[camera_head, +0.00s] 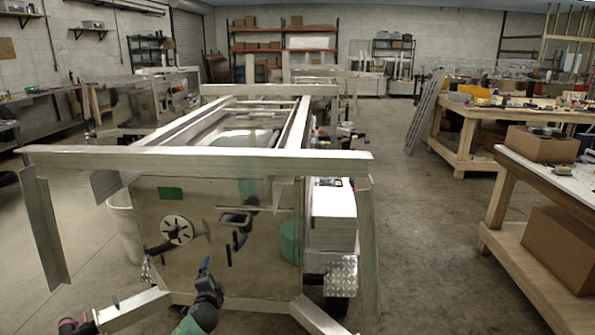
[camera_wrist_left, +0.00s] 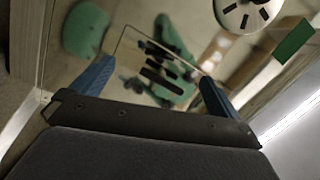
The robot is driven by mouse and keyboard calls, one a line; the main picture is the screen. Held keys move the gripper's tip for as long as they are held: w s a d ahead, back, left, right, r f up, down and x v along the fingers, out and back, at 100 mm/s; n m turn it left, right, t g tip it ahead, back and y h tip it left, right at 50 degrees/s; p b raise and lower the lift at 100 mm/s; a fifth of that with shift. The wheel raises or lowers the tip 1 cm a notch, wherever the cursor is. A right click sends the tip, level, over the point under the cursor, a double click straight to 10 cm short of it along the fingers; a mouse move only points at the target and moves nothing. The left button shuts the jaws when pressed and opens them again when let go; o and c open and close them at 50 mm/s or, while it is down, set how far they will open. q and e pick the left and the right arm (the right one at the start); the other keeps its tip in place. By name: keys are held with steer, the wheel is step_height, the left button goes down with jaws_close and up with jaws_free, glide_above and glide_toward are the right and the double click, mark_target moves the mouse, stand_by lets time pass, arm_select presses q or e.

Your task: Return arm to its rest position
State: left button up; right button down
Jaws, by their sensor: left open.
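My left gripper (camera_head: 205,264) is at the lower middle of the head view, in front of the shiny end panel (camera_head: 180,272) of the aluminium trailer. Its green and black wrist is below it. In the left wrist view its two blue fingers (camera_wrist_left: 152,84) stand wide apart with nothing between them. The panel fills the background there and mirrors green and dark parts of me. I cannot tell the exact gap between fingers and panel. My right gripper does not show.
A white slotted disc (camera_head: 177,230) and a green patch (camera_head: 170,193) are on the panel. An aluminium beam (camera_head: 220,161) crosses above it. A frame bar (camera_head: 133,309) angles out low at left. Workbenches (camera_head: 540,190) stand at right, with clear floor (camera_head: 420,230) between.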

arm_select(q)
steer(key=s+d+r+n+g+y, duration=0.1)
steer(key=s+d+r+n+g, duration=0.2)
steer(key=s, duration=0.4)
steer(key=s+d+r+n+g, duration=0.1)
steer(key=s+d+n+g, duration=0.15)
steer(key=s+n, duration=0.35)
steer(key=s+d+f+g+h+p, duration=0.1)
steer(key=s+d+f+g, duration=0.2)
steer(key=s, duration=1.1)
steer(key=s+d+f+n+g+h+p, duration=0.1)
steer(key=s+d+f+g+h, duration=0.1)
steer(key=s, duration=1.3)
steer(key=s+d+f+g+h+p, duration=0.1)
steer(key=s+d+f+g, duration=0.3)
steer(key=s, duration=1.1)
steer(key=shift+d+f+n+h+p, duration=0.4)
steer(key=shift+d+f, duration=0.35)
steer(key=shift+d, duration=0.6)
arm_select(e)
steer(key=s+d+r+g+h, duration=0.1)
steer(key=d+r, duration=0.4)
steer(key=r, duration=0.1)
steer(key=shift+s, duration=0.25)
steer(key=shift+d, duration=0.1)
